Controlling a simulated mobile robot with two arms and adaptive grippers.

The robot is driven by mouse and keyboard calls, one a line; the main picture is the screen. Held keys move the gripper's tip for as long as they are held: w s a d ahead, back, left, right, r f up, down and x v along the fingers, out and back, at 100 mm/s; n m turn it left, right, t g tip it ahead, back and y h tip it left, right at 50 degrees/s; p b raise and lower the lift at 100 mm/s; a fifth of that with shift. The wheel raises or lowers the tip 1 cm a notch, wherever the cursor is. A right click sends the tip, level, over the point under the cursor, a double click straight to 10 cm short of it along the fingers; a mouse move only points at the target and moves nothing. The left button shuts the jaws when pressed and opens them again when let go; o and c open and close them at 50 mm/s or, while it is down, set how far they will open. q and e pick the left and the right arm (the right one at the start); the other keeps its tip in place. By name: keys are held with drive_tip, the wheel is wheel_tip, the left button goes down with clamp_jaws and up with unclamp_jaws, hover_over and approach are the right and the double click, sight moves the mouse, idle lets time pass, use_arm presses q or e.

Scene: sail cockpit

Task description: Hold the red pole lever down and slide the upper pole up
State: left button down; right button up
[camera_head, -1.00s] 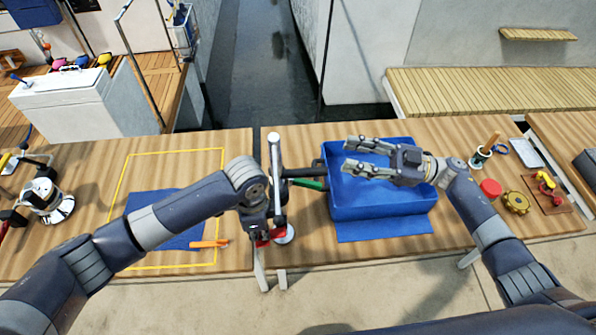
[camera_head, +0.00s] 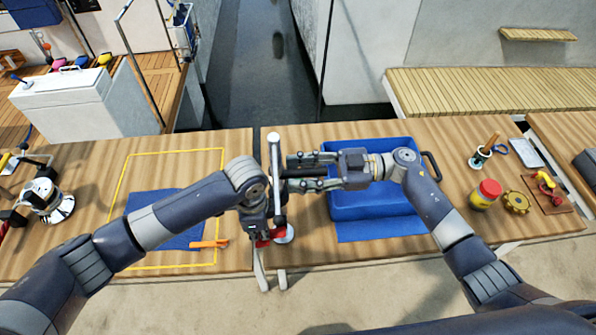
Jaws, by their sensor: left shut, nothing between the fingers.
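A grey upright pole (camera_head: 275,165) with a white cap stands at the gap between the two wooden table tops. A red lever (camera_head: 277,233) sits low on it, partly hidden by my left gripper. My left gripper (camera_head: 262,236) points down, shut and empty, at the red lever; I cannot tell whether it presses on it. My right gripper (camera_head: 293,172) points left beside the upper part of the pole. Its two fingers are apart, above and below a dark horizontal bar. I cannot tell whether they touch the bar or the pole.
A blue bin (camera_head: 375,207) stands on a blue mat (camera_head: 385,230) under my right arm. A red-lidded jar (camera_head: 486,195) and a yellow round part (camera_head: 516,203) stand at right. An orange tool (camera_head: 208,244) lies at left near another blue mat (camera_head: 150,205).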

drive_tip(key=shift+a, duration=0.25)
clamp_jaws()
